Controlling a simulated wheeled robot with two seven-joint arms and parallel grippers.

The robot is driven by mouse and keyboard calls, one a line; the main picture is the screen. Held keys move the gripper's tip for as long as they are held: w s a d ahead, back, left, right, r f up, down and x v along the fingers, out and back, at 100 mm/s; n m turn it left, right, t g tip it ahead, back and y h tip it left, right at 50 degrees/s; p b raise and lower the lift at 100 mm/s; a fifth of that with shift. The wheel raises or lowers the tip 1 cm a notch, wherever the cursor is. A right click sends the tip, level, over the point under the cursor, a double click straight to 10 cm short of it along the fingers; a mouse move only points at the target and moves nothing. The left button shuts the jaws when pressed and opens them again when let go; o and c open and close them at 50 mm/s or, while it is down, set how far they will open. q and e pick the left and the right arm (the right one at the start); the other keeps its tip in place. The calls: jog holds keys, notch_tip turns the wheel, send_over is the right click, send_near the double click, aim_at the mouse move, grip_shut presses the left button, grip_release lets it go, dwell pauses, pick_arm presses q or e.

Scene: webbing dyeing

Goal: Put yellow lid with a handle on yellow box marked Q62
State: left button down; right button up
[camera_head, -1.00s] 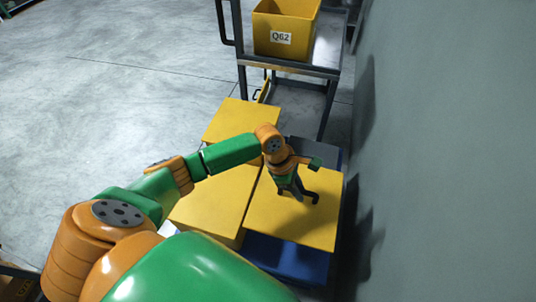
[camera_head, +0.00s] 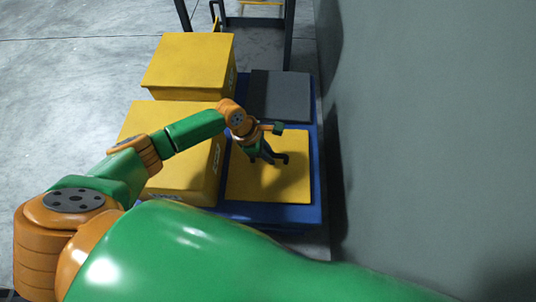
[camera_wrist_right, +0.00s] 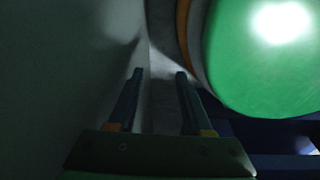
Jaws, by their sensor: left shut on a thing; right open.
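The flat yellow lid (camera_head: 268,188) is at the centre right of the head view, over the blue platform. My left gripper (camera_head: 270,158) reaches in from the left and is shut on the lid's dark handle, which it mostly hides. I cannot tell whether the lid touches the platform. The yellow box marked Q62 is out of view now. My right gripper (camera_wrist_right: 160,95) shows in the right wrist view, open and empty, with a pale wall on its left.
Two yellow boxes, one far (camera_head: 188,62) and one near (camera_head: 165,180), stand left of the lid. A dark grey slab (camera_head: 280,96) lies behind the lid on the blue platform (camera_head: 317,160). A wall (camera_head: 430,120) closes the right side. Dark rack legs (camera_head: 289,35) stand at the top.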

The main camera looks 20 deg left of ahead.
pick_arm(q)
jog(key=c, duration=0.8)
grip_release()
